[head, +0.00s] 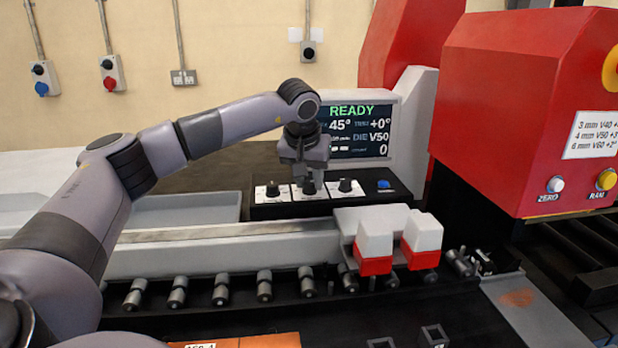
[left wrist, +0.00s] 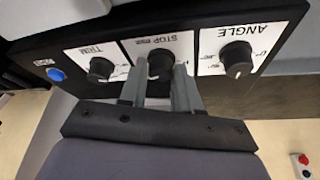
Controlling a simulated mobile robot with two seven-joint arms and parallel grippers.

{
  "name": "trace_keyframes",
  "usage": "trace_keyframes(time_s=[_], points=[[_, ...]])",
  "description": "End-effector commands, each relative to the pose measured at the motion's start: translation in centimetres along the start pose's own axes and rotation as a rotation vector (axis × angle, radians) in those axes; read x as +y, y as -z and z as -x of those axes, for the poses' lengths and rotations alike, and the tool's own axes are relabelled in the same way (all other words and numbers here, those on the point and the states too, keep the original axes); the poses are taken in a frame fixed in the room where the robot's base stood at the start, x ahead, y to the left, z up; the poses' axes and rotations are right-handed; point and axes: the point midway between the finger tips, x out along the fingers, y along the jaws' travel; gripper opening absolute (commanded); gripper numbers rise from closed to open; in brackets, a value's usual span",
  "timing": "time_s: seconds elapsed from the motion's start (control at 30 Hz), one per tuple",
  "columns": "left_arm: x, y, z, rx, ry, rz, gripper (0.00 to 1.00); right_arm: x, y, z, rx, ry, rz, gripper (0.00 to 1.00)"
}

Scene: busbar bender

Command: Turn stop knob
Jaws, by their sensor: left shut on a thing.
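The stop knob is the middle of three black knobs on a black control panel (head: 292,209) below the screen. In the left wrist view the stop knob (left wrist: 161,65) sits on a white plate marked STOP mm, between the TRIM knob (left wrist: 101,69) and the ANGLE knob (left wrist: 237,58). My left gripper (head: 308,181) points down over the panel, its two fingers on either side of the stop knob and shut on it. The fingers partly hide the knob and its scale. My right gripper is not in view.
The screen (head: 355,128) reads READY, 45° and DIE V50, with a 0 at lower right. A blue button (head: 384,185) is on the panel's right end. The red machine housing (head: 510,110) stands at right. Two red-and-white blocks (head: 375,240) (head: 421,240) sit in front of the panel.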

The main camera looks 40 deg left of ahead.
Motion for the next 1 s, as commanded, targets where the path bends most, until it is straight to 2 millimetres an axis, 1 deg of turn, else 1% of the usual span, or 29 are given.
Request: trace_keyframes(time_s=[0.17, 0.37, 0.57, 1.0], points=[[0.02, 0.00, 0.03, -0.001, 0.010, 0.023, 0.02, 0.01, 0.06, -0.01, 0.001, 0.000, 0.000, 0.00], [0.12, 0.00, -0.01, -0.002, 0.046, 0.108, 0.02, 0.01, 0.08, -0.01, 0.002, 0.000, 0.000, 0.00], [0.25, 0.04, 0.02, -0.001, 0.107, 0.257, 0.02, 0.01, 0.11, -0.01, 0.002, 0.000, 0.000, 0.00], [0.50, 0.17, -0.02, 0.000, 0.268, 0.645, 0.02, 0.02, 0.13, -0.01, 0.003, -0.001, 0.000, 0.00]])
